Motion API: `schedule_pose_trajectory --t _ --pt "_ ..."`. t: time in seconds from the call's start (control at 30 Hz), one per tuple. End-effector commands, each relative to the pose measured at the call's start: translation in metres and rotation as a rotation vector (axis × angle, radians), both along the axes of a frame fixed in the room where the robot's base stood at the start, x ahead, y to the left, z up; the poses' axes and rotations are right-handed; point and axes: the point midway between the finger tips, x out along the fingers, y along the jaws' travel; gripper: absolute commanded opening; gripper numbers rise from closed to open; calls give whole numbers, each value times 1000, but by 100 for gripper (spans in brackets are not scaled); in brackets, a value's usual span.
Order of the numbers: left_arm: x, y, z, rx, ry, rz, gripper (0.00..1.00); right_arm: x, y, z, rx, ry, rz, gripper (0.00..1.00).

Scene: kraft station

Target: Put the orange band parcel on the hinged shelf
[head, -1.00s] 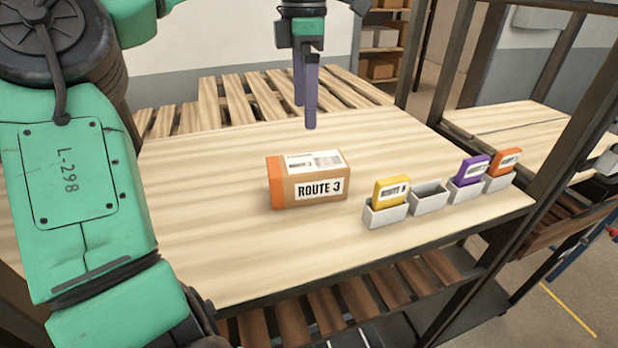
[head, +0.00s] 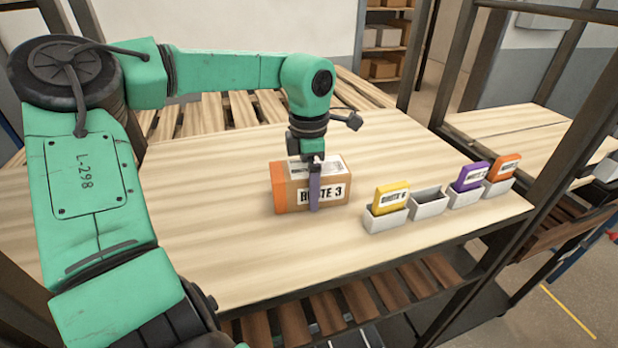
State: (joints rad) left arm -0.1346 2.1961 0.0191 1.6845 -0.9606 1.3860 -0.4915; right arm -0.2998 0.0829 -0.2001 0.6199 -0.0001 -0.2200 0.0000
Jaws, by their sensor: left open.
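The orange band parcel (head: 334,188) is a brown box with an orange left end, a white label on top and a "ROUTE 3" label on its front. It lies on the wooden table (head: 220,240). My left gripper (head: 315,186) is open and comes down over the parcel from above. One purple finger stands in front of the parcel's front face; the other finger is hidden behind the box. Slatted wooden boards (head: 238,110) lie behind the table; I cannot tell whether they are the hinged shelf. My right gripper is out of view.
Several small white holders stand in a row on the right of the table. They hold a yellow card (head: 390,197), a purple card (head: 471,176) and an orange card (head: 504,167); one holder (head: 428,203) is empty. Dark metal posts rise at the right.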

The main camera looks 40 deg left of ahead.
Motion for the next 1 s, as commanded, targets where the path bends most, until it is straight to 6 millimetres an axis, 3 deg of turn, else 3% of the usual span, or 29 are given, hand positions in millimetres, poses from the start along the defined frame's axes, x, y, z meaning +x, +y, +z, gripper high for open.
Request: schedule_pose_trajectory --t 0.03,0.07,0.3,0.67,0.87,1.0 --pt "0 0 0 0 0 0 100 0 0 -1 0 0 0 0" --pt "0 0 0 0 0 0 92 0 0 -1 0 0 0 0" --pt "0 0 1 0 -1 0 1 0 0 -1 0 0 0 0" --pt "1 0 11 2 -5 0 0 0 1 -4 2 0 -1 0" --pt "1 1 50 3 -6 2 0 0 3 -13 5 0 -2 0" --pt "1 1 96 4 -6 2 0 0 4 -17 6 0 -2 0"
